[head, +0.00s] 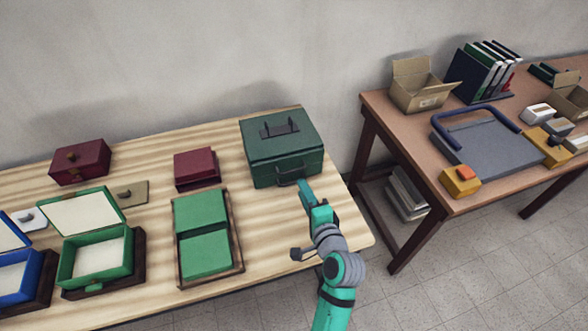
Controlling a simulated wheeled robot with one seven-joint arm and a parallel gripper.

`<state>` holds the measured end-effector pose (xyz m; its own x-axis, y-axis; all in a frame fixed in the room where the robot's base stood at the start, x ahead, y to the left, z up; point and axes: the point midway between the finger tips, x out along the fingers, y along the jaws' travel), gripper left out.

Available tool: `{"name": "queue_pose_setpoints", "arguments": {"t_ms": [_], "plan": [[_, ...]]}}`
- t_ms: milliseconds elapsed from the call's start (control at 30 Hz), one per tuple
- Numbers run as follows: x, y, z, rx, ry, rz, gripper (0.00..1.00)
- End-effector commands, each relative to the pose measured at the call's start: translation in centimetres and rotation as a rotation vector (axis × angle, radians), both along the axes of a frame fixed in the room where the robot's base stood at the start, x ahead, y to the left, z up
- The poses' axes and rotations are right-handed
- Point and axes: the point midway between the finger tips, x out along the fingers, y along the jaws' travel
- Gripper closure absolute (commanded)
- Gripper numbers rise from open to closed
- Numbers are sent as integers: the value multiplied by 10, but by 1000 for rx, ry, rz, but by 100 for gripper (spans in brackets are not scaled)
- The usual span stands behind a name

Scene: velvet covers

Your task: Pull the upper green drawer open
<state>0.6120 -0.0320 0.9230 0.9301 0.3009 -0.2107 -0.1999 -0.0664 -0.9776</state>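A dark green box-shaped cabinet (282,160) stands at the right end of the light wooden table. It has a dark bracket-like handle (280,128) on top and a dark handle (291,176) on its front face. A seam runs across the front below the top. No drawer front stands visibly out from it. My gripper (304,188) is just in front of the cabinet, at the right end of the front handle. I cannot tell whether it touches the handle, and its fingers are too small to show whether they are open or shut.
Left of the cabinet are a small dark red box (195,167), a tray with two green blocks (205,228), an open green box (95,252) and a dark red chest (80,160). A brown table (400,125) with clutter stands right, across a floor gap.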

Motion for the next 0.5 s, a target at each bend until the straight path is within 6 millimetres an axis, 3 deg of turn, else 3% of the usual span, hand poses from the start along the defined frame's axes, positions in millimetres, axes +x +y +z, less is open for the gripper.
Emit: {"name": "queue_pose_setpoints", "arguments": {"t_ms": [300, 500], "plan": [[52, 17, -11, -1, 0, 1, 74], [76, 25, -17, -1, 1, 1, 74]]}}
